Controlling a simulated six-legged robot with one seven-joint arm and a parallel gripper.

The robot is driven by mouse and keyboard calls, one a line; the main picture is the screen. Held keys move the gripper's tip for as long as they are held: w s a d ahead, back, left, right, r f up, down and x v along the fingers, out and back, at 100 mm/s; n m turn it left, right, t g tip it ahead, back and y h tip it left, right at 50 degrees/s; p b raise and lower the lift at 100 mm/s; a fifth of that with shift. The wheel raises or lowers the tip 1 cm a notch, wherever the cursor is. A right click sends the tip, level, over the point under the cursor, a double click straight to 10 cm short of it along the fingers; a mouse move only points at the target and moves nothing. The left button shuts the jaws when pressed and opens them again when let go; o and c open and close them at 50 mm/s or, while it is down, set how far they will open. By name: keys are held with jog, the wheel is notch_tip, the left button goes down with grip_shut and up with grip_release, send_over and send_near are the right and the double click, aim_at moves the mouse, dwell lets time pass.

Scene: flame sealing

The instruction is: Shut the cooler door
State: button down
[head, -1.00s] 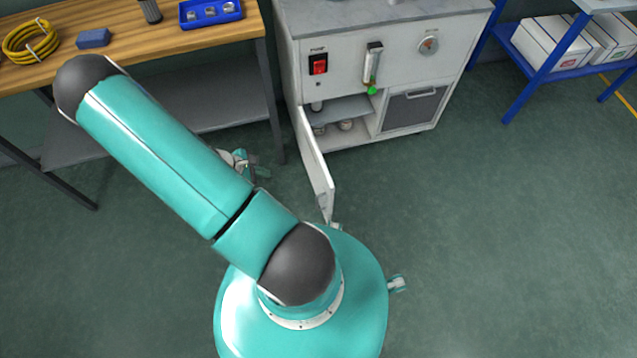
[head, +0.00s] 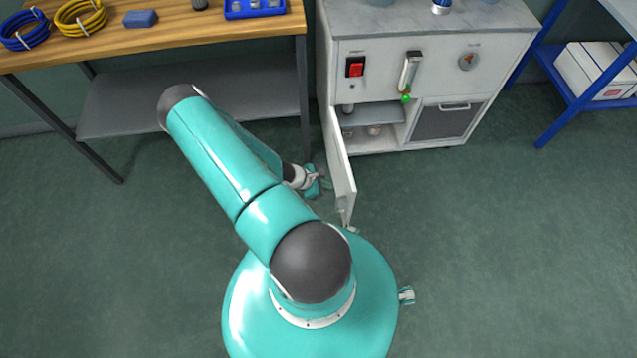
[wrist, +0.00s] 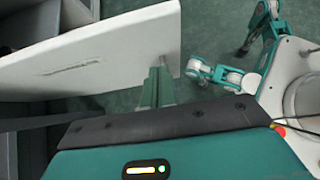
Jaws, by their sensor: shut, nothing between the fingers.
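The cooler door (head: 341,172) is a white panel standing wide open at the lower left of the grey-white cabinet (head: 437,66), swung out toward my body. The open compartment (head: 376,127) shows a shelf and small containers inside. My gripper (head: 322,184) is low, on the left, outer side of the door, close to its free end. In the wrist view the door (wrist: 95,52) fills the upper left, and the shut, empty fingers (wrist: 158,85) point at it near its right end. I cannot tell whether they touch it.
A wooden bench (head: 180,38) with coiled hoses (head: 80,17) stands at the left, its leg (head: 304,95) near my gripper. A blue-framed rack (head: 552,70) stands at the right. The floor (head: 490,230) right of the door is clear.

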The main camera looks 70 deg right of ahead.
aim_at(349, 187)
jog(key=s+d, duration=0.2)
jog(key=s, duration=0.2)
jog(key=shift+d+f, duration=0.4)
jog(key=shift+s+d, duration=0.15)
jog(key=shift+s, duration=0.05)
